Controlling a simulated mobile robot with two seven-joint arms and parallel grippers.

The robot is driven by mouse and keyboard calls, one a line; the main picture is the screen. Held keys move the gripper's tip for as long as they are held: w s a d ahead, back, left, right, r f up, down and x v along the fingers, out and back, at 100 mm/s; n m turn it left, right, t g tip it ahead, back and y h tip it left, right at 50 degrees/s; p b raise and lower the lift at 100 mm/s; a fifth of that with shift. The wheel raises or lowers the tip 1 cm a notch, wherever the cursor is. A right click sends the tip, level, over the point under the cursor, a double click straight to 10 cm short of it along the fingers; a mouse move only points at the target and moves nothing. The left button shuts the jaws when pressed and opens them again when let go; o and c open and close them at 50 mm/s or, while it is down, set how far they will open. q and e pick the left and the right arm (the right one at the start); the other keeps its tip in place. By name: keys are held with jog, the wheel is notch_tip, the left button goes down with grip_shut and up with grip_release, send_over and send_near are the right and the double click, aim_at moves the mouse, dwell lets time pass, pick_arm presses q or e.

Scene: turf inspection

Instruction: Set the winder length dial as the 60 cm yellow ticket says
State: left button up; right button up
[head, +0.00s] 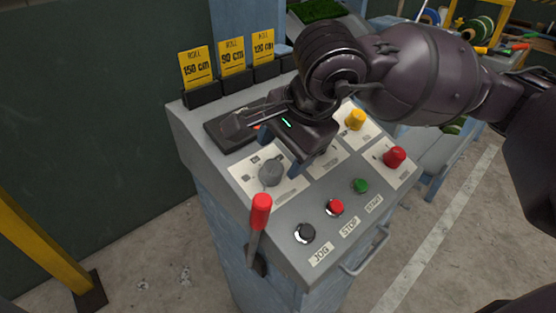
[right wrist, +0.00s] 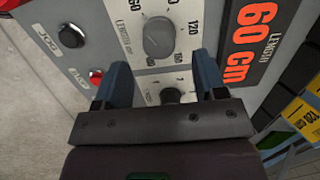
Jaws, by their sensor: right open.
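The grey length dial (head: 271,172) sits on the winder's sloped panel. In the right wrist view the dial (right wrist: 158,38) lies just beyond my fingertips, with numbers around it, 120 among them; its exact setting is unclear. A display (right wrist: 250,42) reads LENGTH 60 cm in orange. My right gripper (head: 303,158) is over the panel, to the right of the dial in the head view. It is open and empty in the right wrist view (right wrist: 160,78), with a dark knob (right wrist: 172,95) between its fingers. I see no 60 cm ticket. My left gripper is out of view.
Yellow tickets for 150 cm (head: 196,68), 90 cm (head: 232,56) and 120 cm (head: 263,47) stand behind the panel. A red-handled lever (head: 260,212), JOG (head: 304,233), STOP (head: 335,208) and START (head: 360,186) buttons line the front. Yellow (head: 355,120) and red (head: 395,156) knobs are to the right.

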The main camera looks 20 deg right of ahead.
jog(key=v, duration=0.6)
jog(key=shift+p, duration=0.4)
